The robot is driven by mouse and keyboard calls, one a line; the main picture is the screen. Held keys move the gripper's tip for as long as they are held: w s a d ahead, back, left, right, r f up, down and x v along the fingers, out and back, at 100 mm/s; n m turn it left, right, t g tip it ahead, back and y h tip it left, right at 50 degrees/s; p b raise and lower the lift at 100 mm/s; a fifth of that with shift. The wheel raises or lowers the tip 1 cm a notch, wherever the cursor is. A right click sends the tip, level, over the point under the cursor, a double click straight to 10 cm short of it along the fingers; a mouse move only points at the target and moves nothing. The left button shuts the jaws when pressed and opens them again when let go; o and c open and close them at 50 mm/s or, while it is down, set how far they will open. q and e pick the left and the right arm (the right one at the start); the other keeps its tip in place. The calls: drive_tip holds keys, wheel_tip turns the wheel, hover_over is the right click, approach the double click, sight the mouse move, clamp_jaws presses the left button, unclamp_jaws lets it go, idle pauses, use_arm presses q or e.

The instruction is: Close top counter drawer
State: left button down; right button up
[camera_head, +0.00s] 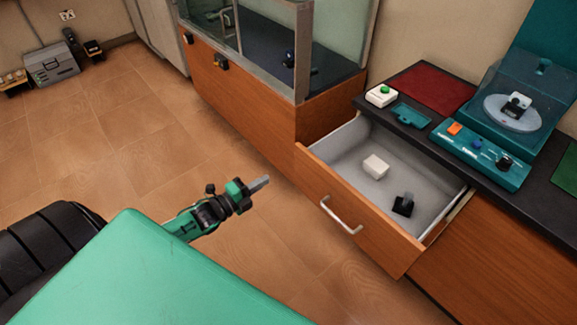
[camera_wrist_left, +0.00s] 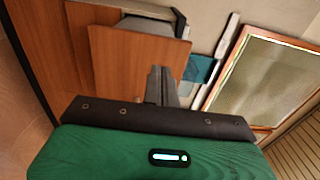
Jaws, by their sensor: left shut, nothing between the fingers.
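The top counter drawer (camera_head: 356,212) is pulled open from the counter, with a wooden front and a silver bar handle (camera_head: 341,215). A white block (camera_head: 375,166) and a small black device (camera_head: 404,205) lie inside it. My left gripper (camera_head: 260,184) is shut and empty, in the air to the left of the drawer front and apart from it. In the left wrist view, the shut fingers (camera_wrist_left: 160,85) show before the wooden drawer front (camera_wrist_left: 135,57). My right gripper is not in view.
A glass display case (camera_head: 270,40) stands behind the drawer.

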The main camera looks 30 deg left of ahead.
use_arm(q)
approach(296, 160)
drive_tip(key=x, duration=0.5)
drive_tip(key=shift+x, duration=0.85)
drive_tip(key=shift+w, duration=0.1)
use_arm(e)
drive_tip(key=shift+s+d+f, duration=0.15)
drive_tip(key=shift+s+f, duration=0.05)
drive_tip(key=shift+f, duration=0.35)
use_arm(q)
drive_tip(key=shift+w+d, duration=0.1)
